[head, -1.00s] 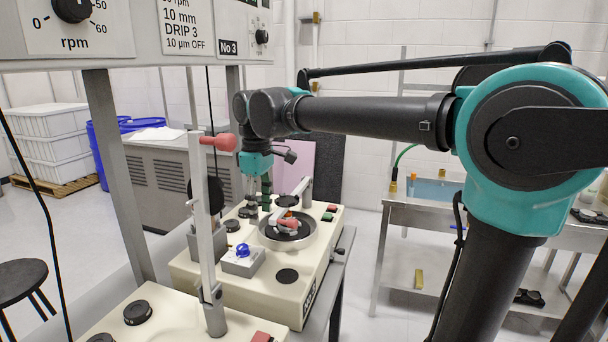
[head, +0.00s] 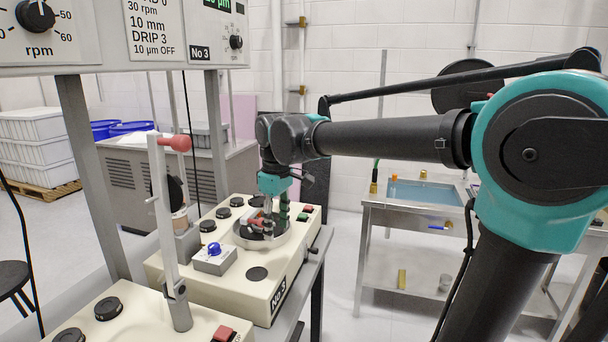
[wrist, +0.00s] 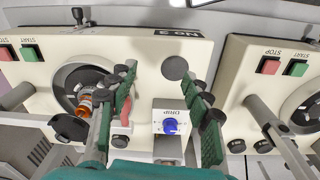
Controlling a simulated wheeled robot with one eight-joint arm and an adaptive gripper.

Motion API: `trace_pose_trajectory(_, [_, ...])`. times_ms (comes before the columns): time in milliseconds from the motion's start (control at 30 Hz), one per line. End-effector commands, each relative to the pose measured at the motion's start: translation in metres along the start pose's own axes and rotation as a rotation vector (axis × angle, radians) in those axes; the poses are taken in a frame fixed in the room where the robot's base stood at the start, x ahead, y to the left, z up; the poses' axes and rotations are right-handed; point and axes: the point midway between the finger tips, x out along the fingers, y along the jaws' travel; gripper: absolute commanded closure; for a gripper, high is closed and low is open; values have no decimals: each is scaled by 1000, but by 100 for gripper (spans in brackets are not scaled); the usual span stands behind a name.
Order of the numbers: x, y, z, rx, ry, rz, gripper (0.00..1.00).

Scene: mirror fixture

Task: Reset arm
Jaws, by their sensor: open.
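My gripper (head: 275,225) hangs pointing down over the cream machine marked No 3 (head: 258,298), in front of its round bowl (head: 284,238) in the head view. In the wrist view my gripper (wrist: 163,78) is open, with green-padded fingers spread wide and nothing held between them. Between and below the fingers is the grey DRIP box (wrist: 172,117) with a blue knob (wrist: 170,127). Left of the fingers, the bowl (wrist: 68,80) holds an orange piece (wrist: 86,104). A red grip (wrist: 121,125) lies close beside the left finger; contact cannot be told.
An upright lever (head: 165,235) with a red knob (head: 180,143) stands left of the arm. A second cream machine (head: 140,318) is in front. A grey post (head: 95,175) is at left.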

Motion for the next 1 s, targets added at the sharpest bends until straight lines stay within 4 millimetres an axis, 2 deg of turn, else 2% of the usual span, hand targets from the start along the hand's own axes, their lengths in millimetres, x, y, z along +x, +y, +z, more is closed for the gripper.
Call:
trace_pose_trajectory(267, [55, 35, 62, 244, 58, 40, 51])
trace_pose_trajectory(367, [85, 47, 99, 380, 92, 63, 51])
trace_pose_trajectory(500, [135, 55, 168, 620, 153, 108, 51])
trace_pose_trajectory(600, [167, 50, 214, 783, 195, 139, 51])
trace_pose_trajectory(700, [192, 41, 250, 915, 232, 167, 51])
trace_pose_trajectory(833, [211, 30, 279, 1026, 265, 191, 51])
trace_pose_trajectory(1000, [220, 24, 291, 1076, 279, 202, 51])
